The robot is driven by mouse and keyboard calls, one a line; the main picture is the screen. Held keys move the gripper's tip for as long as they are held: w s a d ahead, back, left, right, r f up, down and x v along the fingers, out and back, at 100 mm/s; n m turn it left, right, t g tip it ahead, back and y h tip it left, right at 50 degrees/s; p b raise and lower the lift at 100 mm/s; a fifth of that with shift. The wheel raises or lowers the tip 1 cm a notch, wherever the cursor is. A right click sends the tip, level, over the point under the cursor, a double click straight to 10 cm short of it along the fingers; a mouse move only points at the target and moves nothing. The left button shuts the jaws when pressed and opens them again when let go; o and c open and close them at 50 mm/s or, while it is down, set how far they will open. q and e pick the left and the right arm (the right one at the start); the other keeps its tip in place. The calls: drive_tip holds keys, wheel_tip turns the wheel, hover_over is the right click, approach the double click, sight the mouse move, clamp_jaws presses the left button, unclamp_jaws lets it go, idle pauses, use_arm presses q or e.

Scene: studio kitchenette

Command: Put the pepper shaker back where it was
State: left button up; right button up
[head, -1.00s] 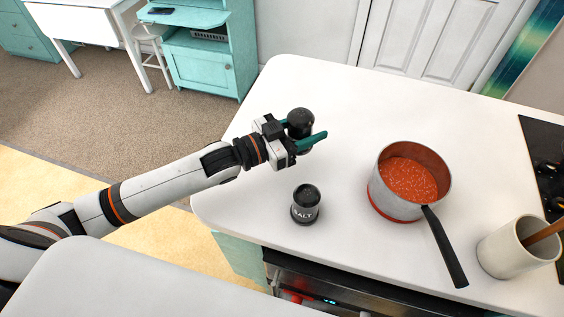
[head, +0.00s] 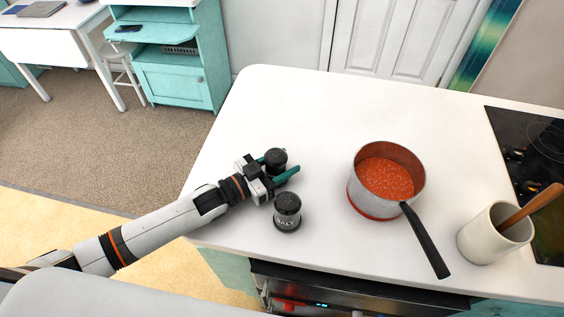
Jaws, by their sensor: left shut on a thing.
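The pepper shaker (head: 276,157) is a small dark shaker with a black top, seen in the head view just behind the salt shaker. My left gripper (head: 279,170) is shut on it, one teal finger on each side. Its lower part is hidden by the gripper, so I cannot tell whether its base touches the counter. The salt shaker (head: 287,213), dark with a SALT label, stands upright on the white counter (head: 330,110), close in front of my left gripper. My right gripper is not in view.
A pot (head: 366,205) of red sauce stands to the right, its black handle pointing toward the front. A white crock (head: 484,241) with a wooden utensil and a black cooktop (head: 530,150) are farther right. The counter behind the shakers is clear.

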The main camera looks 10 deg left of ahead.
use_arm(q)
drive_tip(key=o, duration=1)
drive_tip(key=shift+f, duration=0.1)
drive_tip(key=shift+o, duration=0.3)
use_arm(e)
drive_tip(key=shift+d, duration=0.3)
use_arm(q)
drive_tip(key=b+v, duration=0.2)
drive_tip(key=v, duration=0.9)
drive_tip(key=shift+s+a, duration=0.3)
drive_tip(key=shift+s, duration=0.05)
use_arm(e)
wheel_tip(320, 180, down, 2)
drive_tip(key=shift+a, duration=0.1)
